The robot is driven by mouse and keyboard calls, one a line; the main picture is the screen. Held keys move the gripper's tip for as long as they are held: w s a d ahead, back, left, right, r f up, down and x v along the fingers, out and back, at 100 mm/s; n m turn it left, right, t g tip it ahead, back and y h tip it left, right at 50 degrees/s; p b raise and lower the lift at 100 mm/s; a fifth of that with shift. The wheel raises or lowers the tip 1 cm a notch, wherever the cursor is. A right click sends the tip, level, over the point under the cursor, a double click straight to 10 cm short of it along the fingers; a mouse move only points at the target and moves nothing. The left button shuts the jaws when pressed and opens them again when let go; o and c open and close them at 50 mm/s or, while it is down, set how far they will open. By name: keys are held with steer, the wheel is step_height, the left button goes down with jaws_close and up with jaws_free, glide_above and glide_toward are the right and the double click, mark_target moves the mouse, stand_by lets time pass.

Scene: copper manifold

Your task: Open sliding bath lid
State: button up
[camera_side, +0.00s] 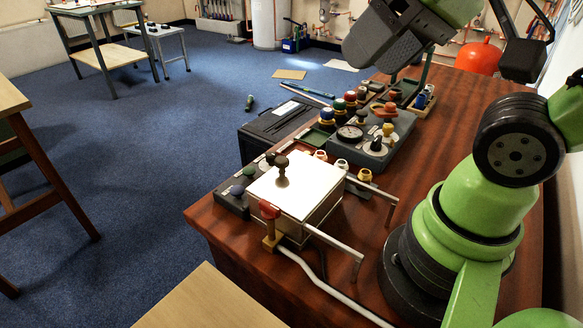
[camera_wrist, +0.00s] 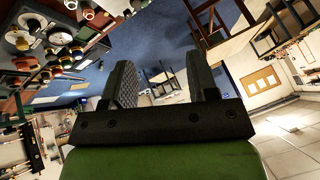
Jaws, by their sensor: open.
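The bath is a pale box (camera_side: 318,218) near the front left corner of the wooden bench. Its flat white lid (camera_side: 305,190) covers the top, and a dark knob (camera_side: 282,172) stands upright on the lid towards its far left side. My gripper (camera_side: 362,48) is high above the bench, up and to the right of the bath, apart from it. In the wrist view its two dark fingers (camera_wrist: 162,82) stand apart with nothing between them. The bath lid cannot be made out in the wrist view.
A red-topped brass valve (camera_side: 270,226) stands at the bath's front corner, and pipes (camera_side: 335,241) run from its right side. A grey panel with gauges (camera_side: 362,140) lies behind it. A black case (camera_side: 278,128) is beside the bench.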

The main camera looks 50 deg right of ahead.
steer(key=w+d+f+n+g+h, duration=0.1)
steer(key=w+f+n+g, duration=0.25)
steer(key=w+n, duration=0.35)
steer(key=n+g+h, duration=0.1)
steer(key=n+g, duration=0.2)
steer(key=n, duration=0.2)
glide_toward(283, 160)
steer(key=f, duration=0.9)
steer(key=shift+w+f, duration=0.1)
steer(key=shift+w, duration=0.2)
steer(key=shift+s, duration=0.1)
jaws_close()
